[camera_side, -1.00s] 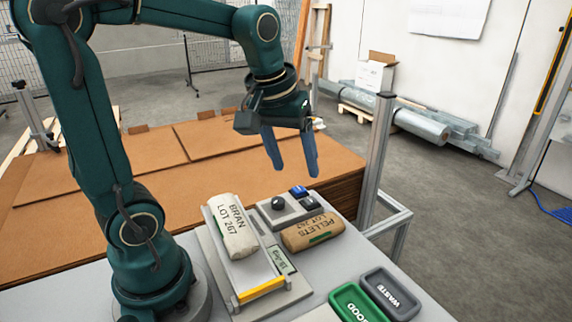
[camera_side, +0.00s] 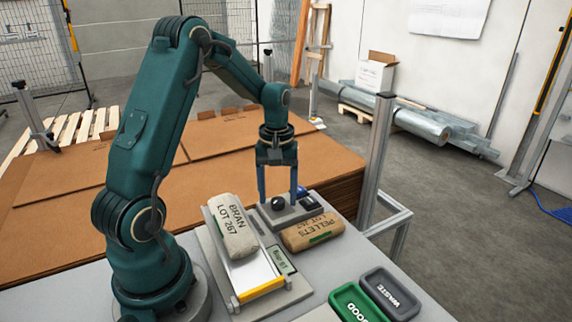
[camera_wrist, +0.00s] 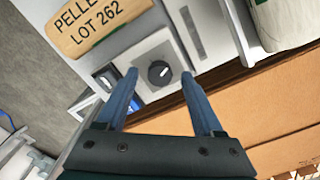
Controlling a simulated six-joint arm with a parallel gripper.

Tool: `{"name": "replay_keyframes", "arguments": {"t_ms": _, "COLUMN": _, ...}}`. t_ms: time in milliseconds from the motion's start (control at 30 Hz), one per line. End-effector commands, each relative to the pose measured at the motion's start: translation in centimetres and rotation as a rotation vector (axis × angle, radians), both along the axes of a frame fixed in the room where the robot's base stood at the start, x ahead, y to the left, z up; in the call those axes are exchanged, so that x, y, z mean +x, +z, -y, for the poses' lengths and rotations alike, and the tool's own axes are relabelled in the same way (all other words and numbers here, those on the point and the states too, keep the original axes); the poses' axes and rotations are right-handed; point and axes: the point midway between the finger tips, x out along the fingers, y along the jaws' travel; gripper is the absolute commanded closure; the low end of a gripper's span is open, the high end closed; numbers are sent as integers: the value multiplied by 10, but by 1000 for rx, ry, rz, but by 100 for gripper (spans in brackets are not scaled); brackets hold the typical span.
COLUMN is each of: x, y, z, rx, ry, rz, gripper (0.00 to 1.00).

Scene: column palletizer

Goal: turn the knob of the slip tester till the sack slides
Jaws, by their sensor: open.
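The slip tester is a grey device with a tilting plate (camera_side: 251,270) and a yellow stop bar (camera_side: 261,290) at its near end. The bran sack (camera_side: 233,226) lies on the upper part of the plate. The black knob (camera_side: 278,203) is on a grey control box behind; in the wrist view the knob (camera_wrist: 159,73) shows a white pointer mark. My gripper (camera_side: 278,197) is open and points down, its blue fingers on either side of the knob. In the wrist view my gripper (camera_wrist: 161,78) has the knob between its fingertips, apart from both. A small display (camera_side: 283,260) sits beside the plate.
The pellets sack (camera_side: 312,232) lies right of the plate, close to the control box. Green (camera_side: 356,303) and grey waste (camera_side: 390,293) trays stand at the front right. Brown cardboard stacks (camera_side: 90,186) lie behind the table. A metal post (camera_side: 377,160) rises at the right.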

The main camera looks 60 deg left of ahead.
Motion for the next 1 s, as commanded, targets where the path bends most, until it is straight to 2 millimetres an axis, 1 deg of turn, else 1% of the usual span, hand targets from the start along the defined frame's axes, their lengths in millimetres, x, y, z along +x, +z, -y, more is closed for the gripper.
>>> {"name": "replay_keyframes", "arguments": {"t_ms": 100, "x": 0, "y": -5, "z": 0, "rx": 0, "ry": 0, "rz": -1, "gripper": 31}}
{"name": "replay_keyframes", "arguments": {"t_ms": 300, "x": 0, "y": -5, "z": 0, "rx": 0, "ry": -1, "rz": 0, "gripper": 31}}
{"name": "replay_keyframes", "arguments": {"t_ms": 333, "x": 0, "y": -5, "z": 0, "rx": 0, "ry": -1, "rz": 0, "gripper": 39}}
{"name": "replay_keyframes", "arguments": {"t_ms": 367, "x": 0, "y": -5, "z": 0, "rx": 0, "ry": -1, "rz": 0, "gripper": 50}}
{"name": "replay_keyframes", "arguments": {"t_ms": 400, "x": 0, "y": -5, "z": 0, "rx": 1, "ry": -1, "rz": 1, "gripper": 66}}
{"name": "replay_keyframes", "arguments": {"t_ms": 500, "x": 0, "y": -4, "z": 0, "rx": 1, "ry": -1, "rz": 1, "gripper": 100}}
{"name": "replay_keyframes", "arguments": {"t_ms": 767, "x": 0, "y": -4, "z": 0, "rx": 1, "ry": -15, "rz": 1, "gripper": 100}}
{"name": "replay_keyframes", "arguments": {"t_ms": 1000, "x": 0, "y": -4, "z": 0, "rx": 0, "ry": -114, "rz": 0, "gripper": 100}}
